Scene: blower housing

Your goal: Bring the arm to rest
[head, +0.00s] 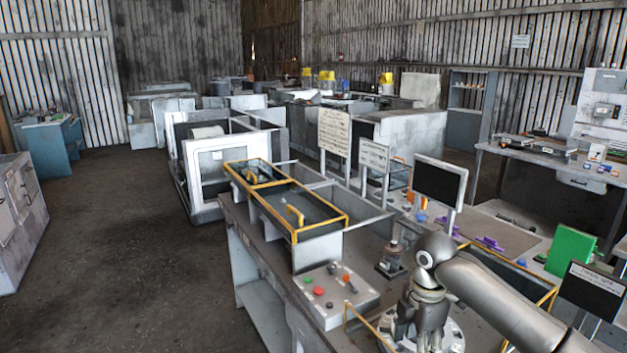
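My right arm (490,290) comes in from the lower right. It bends at a rounded grey joint (436,250) and points down from there. My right gripper (424,322) is at the lower end, small and dark, over or in front of a round, light grey part (456,338) on the bench. I cannot tell whether its fingers are open or shut, or whether it touches the round part. The bottom of that part is cut off by the picture's edge. My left arm and gripper are not in view.
The workbench (262,248) carries a control box (337,294) with coloured buttons, a yellow-framed bin (320,228), a small dark device (391,262), a monitor (439,181), a green block (571,251) and a dark sign (594,291). Open floor (110,240) lies left.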

